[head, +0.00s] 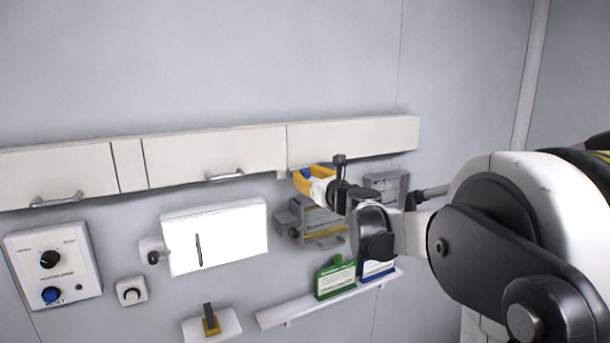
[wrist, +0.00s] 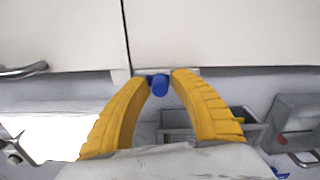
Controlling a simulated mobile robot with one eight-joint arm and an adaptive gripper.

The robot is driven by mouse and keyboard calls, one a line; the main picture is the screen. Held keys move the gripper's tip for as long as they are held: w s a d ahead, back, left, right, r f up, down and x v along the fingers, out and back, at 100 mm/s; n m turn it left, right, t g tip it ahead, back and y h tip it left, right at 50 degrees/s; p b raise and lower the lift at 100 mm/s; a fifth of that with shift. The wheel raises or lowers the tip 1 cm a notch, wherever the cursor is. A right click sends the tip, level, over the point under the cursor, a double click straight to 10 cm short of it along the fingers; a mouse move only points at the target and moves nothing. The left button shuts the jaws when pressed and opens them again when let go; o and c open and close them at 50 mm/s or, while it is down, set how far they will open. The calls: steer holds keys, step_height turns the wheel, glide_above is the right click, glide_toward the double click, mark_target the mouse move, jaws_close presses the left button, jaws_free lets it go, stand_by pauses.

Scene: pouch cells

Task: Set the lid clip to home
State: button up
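My gripper (wrist: 161,76) has yellow fingers; it also shows in the head view (head: 308,181), pointing at the wall below the cabinets.
Cabinets (head: 215,158) run just above the gripper. A white panel (head: 213,238) is to the left. A second grey box (head: 386,186) is to the right. A shelf (head: 290,312) below holds a green sign (head: 336,279) and a blue sign (head: 377,269). A dial panel (head: 54,265) is far left.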

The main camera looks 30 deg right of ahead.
mark_target(286, 174)
jaws_close()
steer(key=a, duration=0.4)
steer(key=shift+a+b, duration=0.25)
steer(key=shift+b, duration=0.15)
steer(key=shift+d, duration=0.1)
steer(key=shift+o, duration=0.4)
jaws_free()
steer(key=shift+a, duration=0.25)
steer(key=shift+d, duration=0.1)
steer(key=shift+d, duration=0.1)
